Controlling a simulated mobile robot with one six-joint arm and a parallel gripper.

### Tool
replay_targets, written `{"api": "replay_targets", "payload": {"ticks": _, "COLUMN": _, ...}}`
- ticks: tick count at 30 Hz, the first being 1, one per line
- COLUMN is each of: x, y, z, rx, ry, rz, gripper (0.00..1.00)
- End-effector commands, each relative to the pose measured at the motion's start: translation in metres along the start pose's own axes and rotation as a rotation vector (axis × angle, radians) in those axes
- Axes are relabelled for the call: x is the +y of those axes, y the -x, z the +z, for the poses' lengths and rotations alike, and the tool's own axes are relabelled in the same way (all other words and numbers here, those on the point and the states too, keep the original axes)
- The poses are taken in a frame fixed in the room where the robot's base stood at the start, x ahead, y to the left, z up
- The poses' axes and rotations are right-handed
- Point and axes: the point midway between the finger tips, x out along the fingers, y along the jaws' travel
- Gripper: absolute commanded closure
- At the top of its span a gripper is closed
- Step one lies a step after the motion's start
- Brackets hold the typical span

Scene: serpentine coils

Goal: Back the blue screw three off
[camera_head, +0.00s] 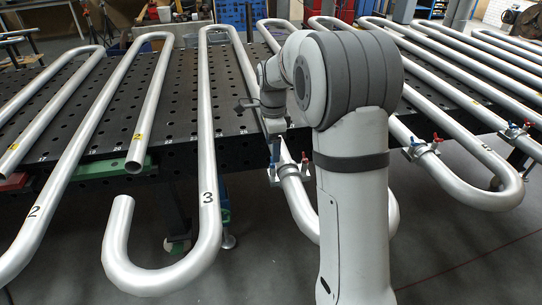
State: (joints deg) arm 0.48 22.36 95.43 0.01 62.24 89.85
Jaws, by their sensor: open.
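My gripper (273,135) is small in the head view, at the end of my white and grey arm, over a silver pipe right of the coil marked 3. It is open and points down. A clamp (290,172) sits on that pipe below it, with a blue screw (275,155) on its left and a red screw (304,163) on its right. The blue screw is just under my gripper; whether the fingers are around it or touching it I cannot tell. No number shows on this clamp.
A black perforated table (180,110) carries several silver serpentine pipes. The coil marked 3 (208,150) bends just left of the clamp. Another clamp (420,149) with red and blue screws sits right of my arm, and a further one (513,131) at far right. My arm hides some pipes.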

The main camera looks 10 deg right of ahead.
Motion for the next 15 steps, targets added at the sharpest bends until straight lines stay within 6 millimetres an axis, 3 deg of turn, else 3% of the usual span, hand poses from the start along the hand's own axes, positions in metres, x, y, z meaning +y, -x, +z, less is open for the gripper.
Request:
{"api": "replay_targets", "payload": {"ticks": 6, "x": 0.001, "y": -0.032, "z": 0.000, "rx": 0.000, "ry": 0.002, "rz": 0.002, "gripper": 0.33}}
{"api": "replay_targets", "payload": {"ticks": 15, "x": 0.000, "y": -0.045, "z": 0.001, "rx": 0.000, "ry": 0.004, "rz": -0.001, "gripper": 0.33}}
